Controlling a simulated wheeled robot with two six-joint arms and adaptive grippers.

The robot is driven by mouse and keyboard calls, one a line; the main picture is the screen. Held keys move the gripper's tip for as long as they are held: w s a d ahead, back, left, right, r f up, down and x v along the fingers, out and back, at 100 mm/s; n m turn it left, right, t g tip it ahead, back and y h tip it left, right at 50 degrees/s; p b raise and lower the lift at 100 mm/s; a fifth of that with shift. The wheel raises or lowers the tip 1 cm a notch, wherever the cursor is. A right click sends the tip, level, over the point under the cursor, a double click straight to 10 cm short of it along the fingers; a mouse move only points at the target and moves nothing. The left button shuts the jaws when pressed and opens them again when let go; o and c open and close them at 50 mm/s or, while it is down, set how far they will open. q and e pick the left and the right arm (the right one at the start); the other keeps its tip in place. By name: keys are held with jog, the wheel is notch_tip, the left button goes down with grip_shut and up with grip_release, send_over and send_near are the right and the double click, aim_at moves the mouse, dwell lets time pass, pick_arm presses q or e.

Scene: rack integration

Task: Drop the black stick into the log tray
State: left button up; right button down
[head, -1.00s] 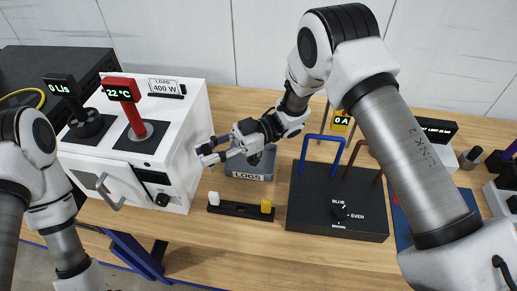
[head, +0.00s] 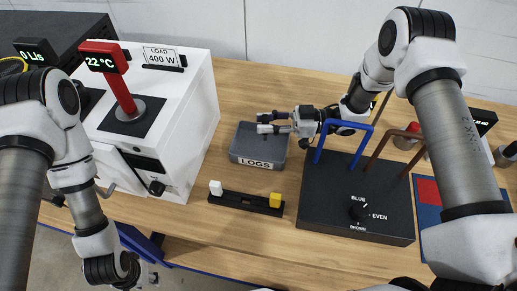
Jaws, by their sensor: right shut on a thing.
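The log tray (head: 259,161) is a dark grey bin marked LOGS, standing on the table right of the white box. My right gripper (head: 264,123) reaches in from the right, its fingers level and pointing left over the tray's back edge. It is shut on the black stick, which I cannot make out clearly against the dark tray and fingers. My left gripper (head: 147,277) hangs low at the lower left, in front of the table; its jaws are too small and hidden to judge.
A white box (head: 192,130) with a red 22 °C display (head: 103,64) stands left of the tray. A black holder (head: 240,203) with white and yellow blocks lies in front. A black BLUE/EVEN/BROWN box (head: 330,205) with blue and brown arches stands right. Clear wood lies behind the tray.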

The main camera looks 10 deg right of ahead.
jog(key=shift+f, duration=0.85)
jog(key=shift+w+d+f, duration=0.1)
jog(key=shift+w+f, duration=0.15)
jog(key=c, duration=0.8)
grip_release()
jog(key=shift+s+r, duration=0.2)
jog(key=shift+c, duration=0.2)
pick_arm(q)
jog(key=shift+w+f, duration=0.1)
jog(key=shift+f, duration=0.5)
pick_arm(e)
jog(key=shift+w+f, duration=0.1)
jog(key=s+d, duration=0.1)
jog(key=d, duration=1)
jog(key=shift+s+d, duration=0.3)
jog(key=shift+d, duration=0.1)
